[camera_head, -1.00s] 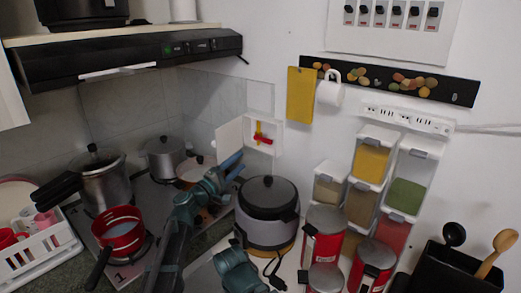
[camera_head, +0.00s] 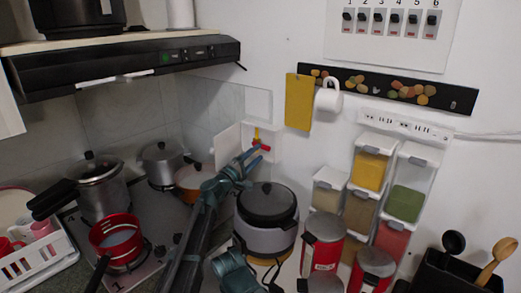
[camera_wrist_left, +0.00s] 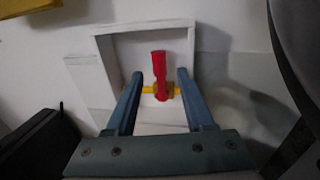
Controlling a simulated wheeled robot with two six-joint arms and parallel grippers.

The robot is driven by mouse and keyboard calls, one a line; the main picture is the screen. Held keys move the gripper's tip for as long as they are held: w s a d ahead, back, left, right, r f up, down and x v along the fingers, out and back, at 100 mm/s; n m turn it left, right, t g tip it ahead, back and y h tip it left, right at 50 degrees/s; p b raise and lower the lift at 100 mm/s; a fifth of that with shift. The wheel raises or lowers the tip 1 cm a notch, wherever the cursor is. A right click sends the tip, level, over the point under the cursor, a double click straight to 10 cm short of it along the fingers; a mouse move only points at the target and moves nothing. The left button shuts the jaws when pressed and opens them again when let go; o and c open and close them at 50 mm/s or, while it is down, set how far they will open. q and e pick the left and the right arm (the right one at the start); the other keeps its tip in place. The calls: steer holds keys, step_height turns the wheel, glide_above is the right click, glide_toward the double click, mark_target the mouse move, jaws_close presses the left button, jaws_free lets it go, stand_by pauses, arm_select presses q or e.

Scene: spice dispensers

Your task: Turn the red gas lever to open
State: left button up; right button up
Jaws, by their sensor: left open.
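The red gas lever (camera_wrist_left: 159,75) sits on a yellow pipe (camera_wrist_left: 148,90) inside an open white wall box (camera_wrist_left: 98,45). In the left wrist view the lever stands between the two fingers of my left gripper (camera_wrist_left: 160,82), which is open, with a gap on either side. In the head view the left gripper (camera_head: 256,155) is at the front of the box (camera_head: 272,138), and its fingers partly cover the red lever (camera_head: 262,147). The yellow pipe (camera_head: 256,132) shows above it. My right gripper is not clearly in view.
A rice cooker (camera_head: 267,220) stands below and right of the box. Pots, including a red saucepan (camera_head: 117,240), are on the stove at left. Spice dispensers (camera_head: 370,170) hang to the right. The box's white door (camera_head: 227,145) is swung open to the left.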

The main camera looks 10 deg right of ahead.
arm_select(q)
steer(key=shift+x, duration=1.35)
jaws_close()
stand_by(0.5)
